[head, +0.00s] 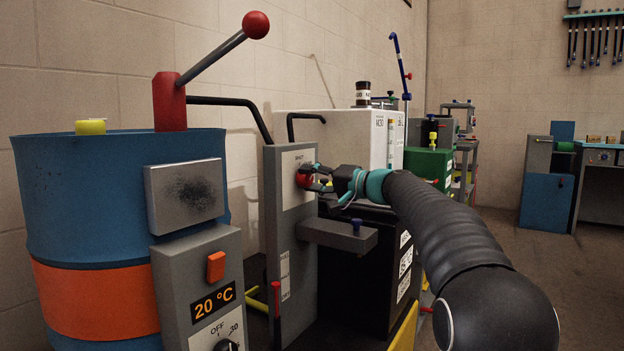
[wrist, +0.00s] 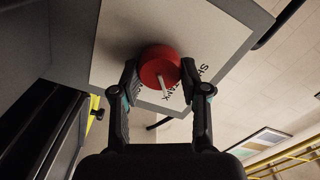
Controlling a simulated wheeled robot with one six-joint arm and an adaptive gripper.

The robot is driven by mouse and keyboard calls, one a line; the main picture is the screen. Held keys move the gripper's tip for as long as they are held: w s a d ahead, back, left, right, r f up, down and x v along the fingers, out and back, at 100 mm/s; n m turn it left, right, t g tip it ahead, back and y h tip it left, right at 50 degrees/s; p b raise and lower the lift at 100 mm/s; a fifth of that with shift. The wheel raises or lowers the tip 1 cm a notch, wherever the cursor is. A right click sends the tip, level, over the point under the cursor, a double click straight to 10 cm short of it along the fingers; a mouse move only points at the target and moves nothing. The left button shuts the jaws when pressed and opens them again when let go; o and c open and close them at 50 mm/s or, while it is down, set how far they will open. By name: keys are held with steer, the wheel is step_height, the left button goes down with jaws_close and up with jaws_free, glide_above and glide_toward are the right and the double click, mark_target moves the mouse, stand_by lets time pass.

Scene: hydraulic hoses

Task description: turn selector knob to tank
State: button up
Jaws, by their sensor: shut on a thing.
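The selector knob (wrist: 158,66) is a round red knob with a white pointer mark, on a pale label plate (wrist: 112,50). My gripper (wrist: 158,80) has one finger on each side of the knob and is shut on it. In the wrist view the white pointer runs down and slightly right. The dark lettering on the plate is partly covered by the knob and fingers, so I cannot tell which word the pointer faces. In the head view the knob (head: 304,180) sits on the upper part of a grey panel (head: 285,235), partly hidden by my fingers.
A blue drum with an orange band (head: 95,295) and a grey control box (head: 198,270) reading 20 °C stand left. A small grey shelf (head: 322,233) juts out below the knob. A dark cabinet (head: 365,275) stands right of the panel. Open floor (head: 500,228) lies further right.

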steer(key=o, duration=1.1)
steer(key=shift+o, duration=0.2)
steer(key=shift+d, duration=0.1)
steer(key=v, duration=1.2)
